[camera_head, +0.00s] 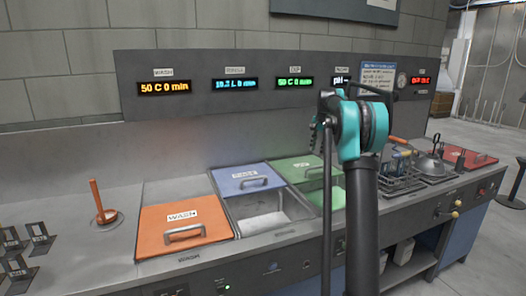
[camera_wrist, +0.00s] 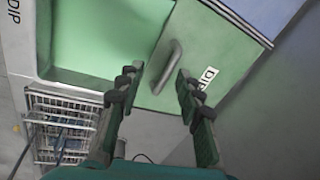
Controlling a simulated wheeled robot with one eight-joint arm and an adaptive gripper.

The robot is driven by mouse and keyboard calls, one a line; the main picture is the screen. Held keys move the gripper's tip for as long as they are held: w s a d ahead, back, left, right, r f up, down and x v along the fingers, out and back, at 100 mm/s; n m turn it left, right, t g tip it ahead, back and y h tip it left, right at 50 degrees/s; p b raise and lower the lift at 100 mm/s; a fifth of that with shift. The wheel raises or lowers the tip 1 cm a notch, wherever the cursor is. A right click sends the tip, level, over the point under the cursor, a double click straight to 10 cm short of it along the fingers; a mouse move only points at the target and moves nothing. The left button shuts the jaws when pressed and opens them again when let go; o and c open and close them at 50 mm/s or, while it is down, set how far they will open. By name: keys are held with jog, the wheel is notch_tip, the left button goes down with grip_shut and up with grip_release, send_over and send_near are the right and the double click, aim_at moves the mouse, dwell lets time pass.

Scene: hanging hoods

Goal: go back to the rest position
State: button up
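My gripper (camera_wrist: 160,74) is open in the wrist view, its two dark green fingers well apart with nothing held between them. The grey handle of the green DIP lid (camera_wrist: 208,28) shows just beyond the fingertips; I cannot tell the height between them. In the head view my arm with its teal joint (camera_head: 350,128) rises in front of the counter, and my fingers cannot be made out there. The green lid (camera_head: 298,168) is set back, with part of the green basin (camera_head: 336,197) uncovered beside it.
An orange WASH lid (camera_head: 160,240) covers its basin. A blue lid (camera_head: 226,182) leaves its basin partly open. A wire basket (camera_head: 397,180), a red lid (camera_head: 470,157) and black racks (camera_head: 20,255) stand along the counter. A display panel (camera_head: 230,70) backs it.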

jog(key=s+a+f+n, duration=0.3)
jog(key=s+f, duration=0.4)
jog(key=s, duration=1)
jog(key=s+a+f+n+t, duration=0.1)
jog(key=s+a+f+n, duration=0.2)
jog(key=s+f, duration=0.5)
jog(key=s+a+f+n, duration=0.4)
jog(key=s+f, duration=0.4)
jog(key=s, duration=1.9)
jog(key=shift+n+t+h, duration=0.3)
jog(key=shift+n, duration=0.4)
